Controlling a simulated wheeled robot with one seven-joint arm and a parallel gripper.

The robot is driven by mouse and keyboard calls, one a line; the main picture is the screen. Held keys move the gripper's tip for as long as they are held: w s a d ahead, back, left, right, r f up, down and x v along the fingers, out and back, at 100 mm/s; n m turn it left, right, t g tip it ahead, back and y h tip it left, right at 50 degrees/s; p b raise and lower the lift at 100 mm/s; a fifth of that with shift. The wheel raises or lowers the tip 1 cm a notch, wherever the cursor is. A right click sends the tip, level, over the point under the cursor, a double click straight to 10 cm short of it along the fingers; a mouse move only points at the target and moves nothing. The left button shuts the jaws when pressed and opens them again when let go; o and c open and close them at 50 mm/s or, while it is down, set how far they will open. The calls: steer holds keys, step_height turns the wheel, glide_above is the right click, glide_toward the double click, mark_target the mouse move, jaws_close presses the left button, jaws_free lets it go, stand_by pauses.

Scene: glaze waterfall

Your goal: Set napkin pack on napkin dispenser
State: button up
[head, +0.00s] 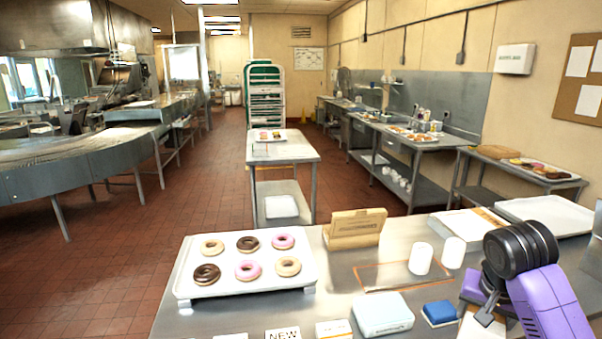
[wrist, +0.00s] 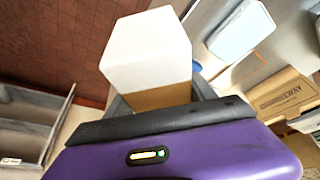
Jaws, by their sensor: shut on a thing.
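My gripper (wrist: 160,98) is shut on a white block with a brown lower face, which looks like the napkin pack (wrist: 147,47). The pack stands out beyond the dark grey fingers, and its far end is clear of any surface in the wrist view. In the head view my purple and black arm is at the lower right, and the fingers are mostly cut off by the frame edge. No thing is clearly marked as the napkin dispenser. A pale blue box with rounded corners (head: 383,314) lies on the steel counter and also shows in the wrist view (wrist: 240,30).
The counter (head: 340,275) carries a white donut tray (head: 245,287), a brown carton (head: 356,227), two white cylinders (head: 421,259) and a small blue box (head: 439,314). An orange outline surrounds a bare patch. Small cards line the front edge.

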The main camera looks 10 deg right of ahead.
mark_target(460, 326)
steer(key=shift+r, duration=0.2)
steer(key=shift+w+d+n, duration=0.1)
steer(key=shift+w+n, duration=0.3)
steer(key=shift+w+r+n+y, duration=0.3)
steer(key=shift+w+n, duration=0.1)
steer(key=shift+n, duration=0.2)
steer(key=a+f, duration=0.1)
steer(key=a+f+n, duration=0.1)
steer(key=f, duration=0.1)
steer(key=a+f+n+y+b, duration=0.1)
steer(key=f, duration=0.1)
steer(key=shift+w+f+t, duration=0.2)
steer(key=shift+f+t, duration=0.05)
steer(key=shift+t, duration=0.15)
steer(key=s+a+f+n+b, duration=0.1)
steer(key=s+a+f+b, duration=0.1)
steer(key=s+a+f, duration=0.2)
steer(key=s+a+f+n+y+b, duration=0.1)
steer(key=s+a+f+b, duration=0.1)
steer(key=s+a+f, duration=0.3)
steer(key=s+a+f+n+b, duration=0.2)
steer(key=s+a+f, duration=0.2)
steer(key=a+f, duration=0.6)
step_height(460, 326, down, 7)
steer(key=shift+s+a+y, duration=0.25)
steer(key=shift+a+y, duration=0.05)
steer(key=shift+a, duration=0.1)
steer(key=shift+a+n, duration=0.3)
steer(key=shift+a, duration=0.1)
